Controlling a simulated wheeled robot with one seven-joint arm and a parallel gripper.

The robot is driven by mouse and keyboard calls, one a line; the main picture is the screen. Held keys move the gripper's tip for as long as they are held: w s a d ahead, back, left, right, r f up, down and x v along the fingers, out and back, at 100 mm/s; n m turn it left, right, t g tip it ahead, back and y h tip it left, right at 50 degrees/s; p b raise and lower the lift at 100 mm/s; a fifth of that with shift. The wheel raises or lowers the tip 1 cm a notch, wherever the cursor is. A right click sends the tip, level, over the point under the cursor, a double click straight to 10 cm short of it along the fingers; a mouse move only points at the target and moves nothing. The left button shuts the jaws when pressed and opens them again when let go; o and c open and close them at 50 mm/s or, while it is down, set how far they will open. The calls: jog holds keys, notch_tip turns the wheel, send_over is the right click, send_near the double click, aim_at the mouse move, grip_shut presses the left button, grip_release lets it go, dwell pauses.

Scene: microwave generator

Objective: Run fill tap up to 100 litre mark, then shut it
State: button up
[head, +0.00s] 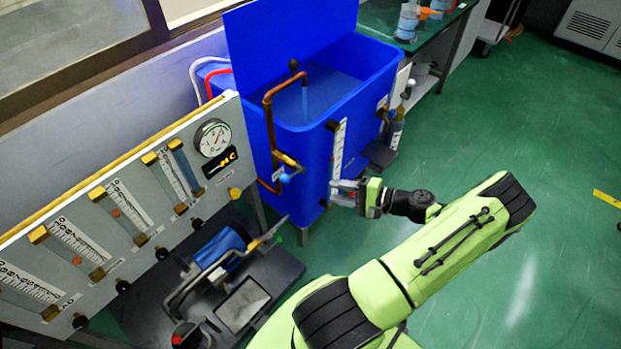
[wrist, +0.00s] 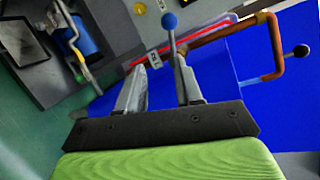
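The blue tank (head: 310,165) stands open with water (head: 335,92) inside. A copper fill pipe (head: 268,120) bends over its rim, and a pale stream (head: 305,100) falls from the spout. The tap lever has a blue knob (head: 285,178); the knob also shows in the wrist view (wrist: 169,20). A white level scale (head: 339,148) is on the tank's front; its reading is too small to tell. My gripper (head: 341,192) is open and empty in front of the tank, right of the lever. In the wrist view, the lever shows beyond the fingertips (wrist: 158,65), apparently not gripped.
A panel of flow meters (head: 120,215) with a round gauge (head: 213,138) stands at left. A blue pump (head: 222,248) on a dark base (head: 285,268) lies below it. A bench (head: 440,40) is behind right.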

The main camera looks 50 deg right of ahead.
aim_at(292, 176)
jog(key=shift+m+t+h, duration=0.3)
jog(key=shift+t+h, duration=0.4)
jog(key=b+x, duration=0.1)
jog(key=x, duration=0.4)
jog(key=b+x, duration=0.1)
jog(key=x, duration=0.4)
jog(key=b+x, duration=0.1)
jog(key=x, duration=0.4)
jog(key=shift+w+r, duration=0.1)
jog(key=shift+r, duration=0.15)
grip_shut()
